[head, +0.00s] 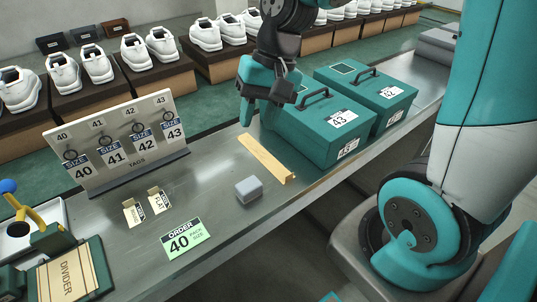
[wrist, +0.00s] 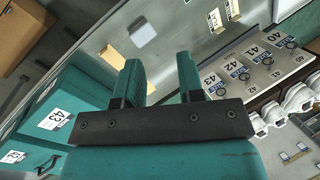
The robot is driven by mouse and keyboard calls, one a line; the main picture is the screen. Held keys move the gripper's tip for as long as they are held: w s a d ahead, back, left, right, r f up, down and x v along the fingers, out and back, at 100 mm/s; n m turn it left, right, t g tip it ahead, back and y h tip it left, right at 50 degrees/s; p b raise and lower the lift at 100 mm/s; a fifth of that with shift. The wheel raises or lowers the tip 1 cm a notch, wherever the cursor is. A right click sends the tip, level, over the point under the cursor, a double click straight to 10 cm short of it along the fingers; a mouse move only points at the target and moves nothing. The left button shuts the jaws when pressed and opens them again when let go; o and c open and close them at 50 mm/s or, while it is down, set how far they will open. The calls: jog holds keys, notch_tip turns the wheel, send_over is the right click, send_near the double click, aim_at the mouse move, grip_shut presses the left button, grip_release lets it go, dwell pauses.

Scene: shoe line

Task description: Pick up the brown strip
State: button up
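The brown strip (head: 266,158) is a long, thin, light wooden piece with a raised edge, lying on the grey metal bench (head: 215,190) in front of the green boxes. My gripper (head: 259,113) is above the bench, up and behind the strip's far end, and apart from it. Its two teal fingers are spread with nothing between them. In the wrist view, my gripper (wrist: 160,72) also shows open and empty. The strip shows there partly (wrist: 112,46), beyond the left finger, which hides the rest of it.
A grey block (head: 249,190) sits near the strip's near end. Two green lidded boxes, the nearer labelled 43 (head: 310,133) and the other 42 (head: 385,95), stand right of the strip. A tag rack (head: 118,150) and a green order card (head: 184,239) are to the left.

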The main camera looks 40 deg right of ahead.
jog(key=w+d+f+m, duration=0.2)
jog(key=d+f+m, duration=0.3)
jog(key=d+m, duration=0.3)
jog(key=w+d+f+m, duration=0.3)
jog(key=d+f+m, duration=0.25)
jog(key=d, duration=0.55)
send_near(287, 181)
jog(key=shift+f+y, duration=0.35)
jog(key=shift+y, duration=0.05)
jog(key=shift+p+x, duration=0.65)
jog(key=shift+x, duration=2.45)
jog(key=shift+d, duration=0.15)
jog(key=shift+c, duration=0.2)
grip_shut()
